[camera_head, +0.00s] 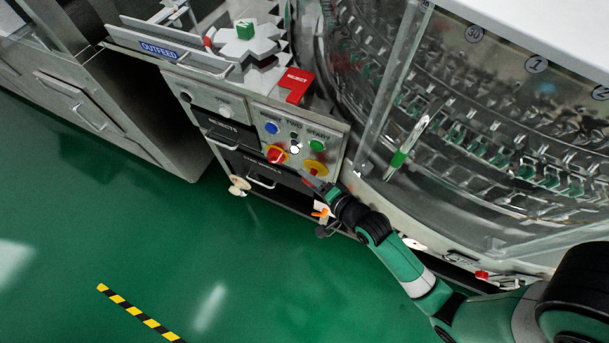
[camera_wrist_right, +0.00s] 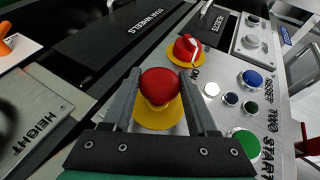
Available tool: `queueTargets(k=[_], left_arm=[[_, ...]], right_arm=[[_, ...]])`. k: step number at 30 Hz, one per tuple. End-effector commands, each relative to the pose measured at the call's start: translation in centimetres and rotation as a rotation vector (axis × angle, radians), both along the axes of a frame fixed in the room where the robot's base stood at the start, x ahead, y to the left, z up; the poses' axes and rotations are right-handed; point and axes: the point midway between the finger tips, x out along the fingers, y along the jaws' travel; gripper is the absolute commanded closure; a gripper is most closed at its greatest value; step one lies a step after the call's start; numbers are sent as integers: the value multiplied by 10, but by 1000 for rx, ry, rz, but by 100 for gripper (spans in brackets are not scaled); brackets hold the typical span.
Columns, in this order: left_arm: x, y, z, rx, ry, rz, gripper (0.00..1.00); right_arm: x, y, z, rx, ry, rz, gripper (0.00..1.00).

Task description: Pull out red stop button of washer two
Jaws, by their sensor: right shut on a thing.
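The control panel (camera_head: 297,137) of washer two is marked RESET, TWO and START. In the right wrist view, the red stop button (camera_wrist_right: 159,84) is a round mushroom head on a yellow base (camera_wrist_right: 158,117). My right gripper (camera_wrist_right: 159,80) has one finger on each side of the red head and is shut on it. In the head view, the yellow base (camera_head: 317,167) shows beside my right gripper (camera_head: 308,178), which mostly hides the red head. My left gripper is in neither view.
Near the stop button are a red rotary switch on yellow (camera_wrist_right: 187,48), a green START button (camera_wrist_right: 244,143) and a blue RESET button (camera_wrist_right: 252,78). Drawers with handles (camera_head: 262,181) lie beside the panel. The washer's clear guard (camera_head: 396,90) stands right of it.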

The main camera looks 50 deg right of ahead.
Motion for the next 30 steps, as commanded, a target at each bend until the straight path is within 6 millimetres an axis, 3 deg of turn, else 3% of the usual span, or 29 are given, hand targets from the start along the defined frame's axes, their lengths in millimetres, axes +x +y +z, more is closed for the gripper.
queueTargets(k=[5, 6, 10, 21, 26, 30], left_arm=[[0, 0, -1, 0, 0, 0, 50], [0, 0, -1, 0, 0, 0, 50], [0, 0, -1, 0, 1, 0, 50], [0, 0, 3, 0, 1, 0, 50], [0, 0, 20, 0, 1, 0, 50], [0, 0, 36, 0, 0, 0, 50]], right_arm=[[1, 1, 1, 1, -6, 3, 100], [1, 1, 1, 0, -6, 4, 35], [1, 1, 1, 1, -5, 4, 12], [-4, 2, 4, 0, -4, 2, 12], [-28, 7, 18, 1, 0, 2, 12], [-60, 14, 32, 1, 0, 2, 12]])
